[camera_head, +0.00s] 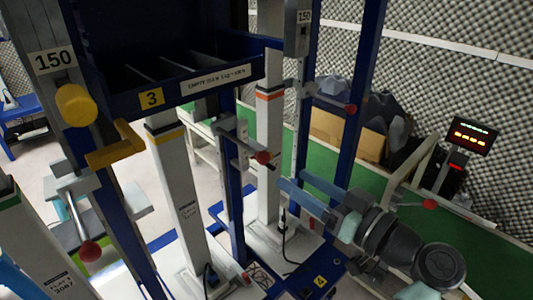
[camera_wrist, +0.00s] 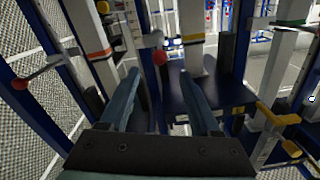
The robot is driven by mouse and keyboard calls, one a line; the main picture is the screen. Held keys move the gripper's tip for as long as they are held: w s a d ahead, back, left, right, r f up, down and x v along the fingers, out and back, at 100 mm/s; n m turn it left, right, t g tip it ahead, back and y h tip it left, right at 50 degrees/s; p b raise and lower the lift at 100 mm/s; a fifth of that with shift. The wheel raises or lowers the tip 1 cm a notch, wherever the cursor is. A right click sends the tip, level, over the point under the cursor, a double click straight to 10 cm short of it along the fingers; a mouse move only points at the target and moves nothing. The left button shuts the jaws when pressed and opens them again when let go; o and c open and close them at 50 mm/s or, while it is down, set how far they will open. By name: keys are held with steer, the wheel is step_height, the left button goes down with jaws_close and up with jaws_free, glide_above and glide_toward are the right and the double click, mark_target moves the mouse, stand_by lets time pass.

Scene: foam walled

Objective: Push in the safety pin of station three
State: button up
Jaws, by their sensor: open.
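A yellow plate marked 3 (camera_head: 150,98) is on the front edge of a dark blue carriage (camera_head: 112,106). A round yellow knob (camera_head: 76,105) sticks out of the upright left of it, under a 150 label. A yellow L-shaped bracket (camera_head: 117,150) is just below. Which part is the safety pin I cannot tell for sure. In the wrist view the yellow bracket (camera_wrist: 278,115) and yellow knob (camera_wrist: 290,148) show at the lower right. My gripper (camera_head: 293,179) is open and empty, well right of them; its blue fingers (camera_wrist: 158,75) point towards a red ball.
Red ball-ended levers stand at the left (camera_head: 90,251), middle (camera_head: 263,157) and upper right (camera_head: 350,108). Blue uprights and white columns crowd the space between my gripper and the yellow parts. A display (camera_head: 470,136) stands at the right on a green surface.

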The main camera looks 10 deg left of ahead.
mark_target(267, 161)
steer(key=x, duration=0.9)
steer(key=shift+w+a+p, duration=0.15)
steer(key=shift+w+p, duration=0.05)
steer(key=shift+p, duration=0.1)
jaws_close()
stand_by(0.9)
